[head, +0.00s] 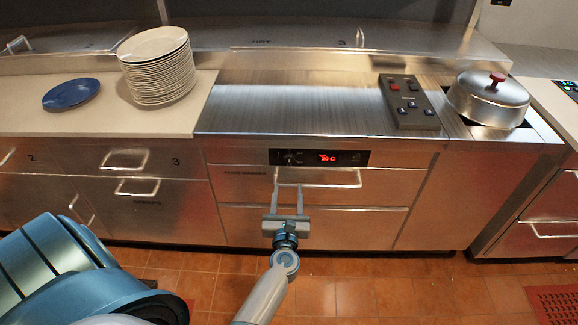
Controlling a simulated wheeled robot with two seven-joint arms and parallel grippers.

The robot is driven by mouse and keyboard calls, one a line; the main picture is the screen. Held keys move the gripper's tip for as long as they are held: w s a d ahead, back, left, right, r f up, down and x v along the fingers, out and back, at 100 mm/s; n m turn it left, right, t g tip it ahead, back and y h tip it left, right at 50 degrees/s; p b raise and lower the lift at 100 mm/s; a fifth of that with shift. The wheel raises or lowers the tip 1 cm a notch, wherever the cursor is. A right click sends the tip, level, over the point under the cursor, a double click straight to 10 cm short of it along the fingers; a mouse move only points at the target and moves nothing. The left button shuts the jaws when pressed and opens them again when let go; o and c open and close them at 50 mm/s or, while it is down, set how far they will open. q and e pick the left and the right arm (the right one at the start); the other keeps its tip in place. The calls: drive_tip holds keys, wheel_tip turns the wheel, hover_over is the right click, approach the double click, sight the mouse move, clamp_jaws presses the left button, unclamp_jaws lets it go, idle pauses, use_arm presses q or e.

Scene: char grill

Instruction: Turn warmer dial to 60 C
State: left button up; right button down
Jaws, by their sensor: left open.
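The warmer's black control panel (318,157) is on the front of the steel counter, above the drawers. A small dark dial (291,158) sits at its left part. A red display (327,158) beside the dial shows a value ending in C; its digits are too small to read surely. My left gripper (288,182) is open, with its two fingers pointing at the cabinet front just below the dial. Nothing shows between the fingers. I cannot tell how far the fingertips are from the front. My right gripper is not in view.
A drawer handle (332,178) runs just below the panel, partly behind the left gripper. Above are a bare steel top (290,105), a black button box (409,102) and a lidded pot (489,97). Stacked plates (158,65) and a blue plate (71,93) stand left.

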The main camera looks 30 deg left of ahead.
use_arm(q)
approach(289, 164)
drive_tip(key=x, duration=0.7)
drive_tip(key=shift+w+b, duration=0.2)
drive_tip(key=shift+b, duration=0.1)
drive_tip(key=shift+w+a+r, duration=0.1)
drive_tip(key=shift+w+a, duration=0.3)
drive_tip(key=shift+w, duration=0.1)
drive_tip(key=c, duration=1)
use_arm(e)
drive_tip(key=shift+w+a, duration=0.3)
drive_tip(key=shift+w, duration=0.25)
